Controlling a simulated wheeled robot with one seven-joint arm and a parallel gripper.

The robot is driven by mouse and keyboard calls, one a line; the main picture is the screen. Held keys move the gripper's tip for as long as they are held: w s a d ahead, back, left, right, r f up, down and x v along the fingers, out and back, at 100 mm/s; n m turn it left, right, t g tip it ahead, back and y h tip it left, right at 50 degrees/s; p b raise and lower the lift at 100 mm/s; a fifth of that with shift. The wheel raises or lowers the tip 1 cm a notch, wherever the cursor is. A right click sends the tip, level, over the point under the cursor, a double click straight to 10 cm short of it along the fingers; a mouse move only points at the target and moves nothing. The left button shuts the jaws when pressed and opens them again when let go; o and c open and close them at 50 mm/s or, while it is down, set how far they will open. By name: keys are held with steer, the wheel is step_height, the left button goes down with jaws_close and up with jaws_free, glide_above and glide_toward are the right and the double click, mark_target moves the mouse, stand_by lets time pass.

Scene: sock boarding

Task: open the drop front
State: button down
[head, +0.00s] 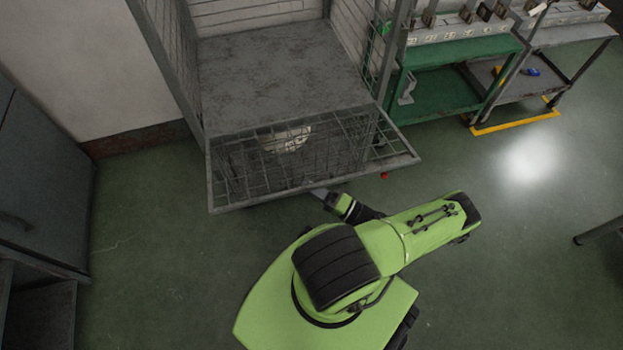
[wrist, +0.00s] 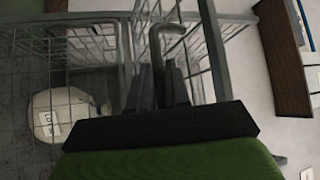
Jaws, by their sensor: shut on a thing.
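The drop front (head: 240,185) is a grey wire-mesh panel on the front of a grey wire cage (head: 165,50). In the head view it leans outward and down from the cage, its free edge towards me. My gripper (head: 322,193) is at that free edge, right of its middle. In the wrist view my gripper (wrist: 172,85) is shut at a grey bar with a hooked end (wrist: 160,35), against the mesh frame. The exact grip point is partly hidden by the dark fingers. A pale round bundle with a label (wrist: 65,115) shows behind the mesh.
A flat grey shelf (head: 280,75) lies inside the cage. A green bench (head: 445,75) stands to its right, with a dark trolley (head: 540,75) beyond. A grey cabinet (head: 40,180) is at the left. A small red thing (head: 384,176) shows beside the panel's right end.

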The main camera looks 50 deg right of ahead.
steer(key=shift+f, duration=0.35)
steer(key=c, duration=1.2)
jaws_free()
